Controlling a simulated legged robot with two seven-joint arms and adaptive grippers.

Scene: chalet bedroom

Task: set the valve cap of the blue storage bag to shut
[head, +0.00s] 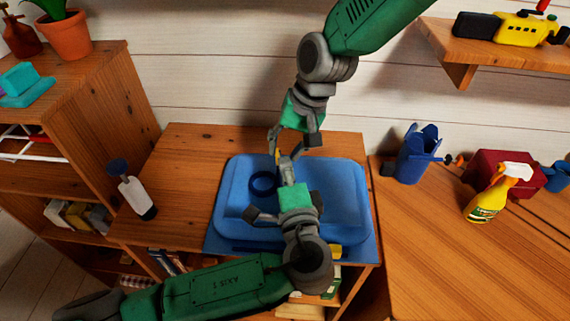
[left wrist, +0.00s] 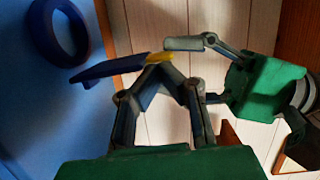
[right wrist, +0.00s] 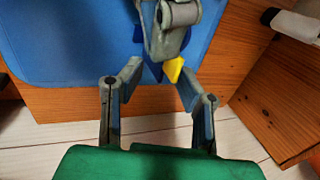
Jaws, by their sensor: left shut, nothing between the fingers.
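The blue storage bag (head: 232,205) lies on a low wooden unit. Its dark blue valve ring (head: 263,184) is uncovered and also shows in the left wrist view (left wrist: 58,32). The dark blue valve cap (left wrist: 108,68) stands out from the bag, seen nearly edge-on, with a yellow tab (left wrist: 160,57) at its end. My left gripper (left wrist: 155,68) is shut with nothing between its fingers; its tips are at the tab, contact unclear. My right gripper (right wrist: 158,72) is open, its fingers apart around the tab area. The left gripper partly hides the cap in the right wrist view.
A blue container (head: 415,158), a yellow spray bottle (head: 486,198) and a red box (head: 500,172) stand on the right table. My two arms are close together above the bag.

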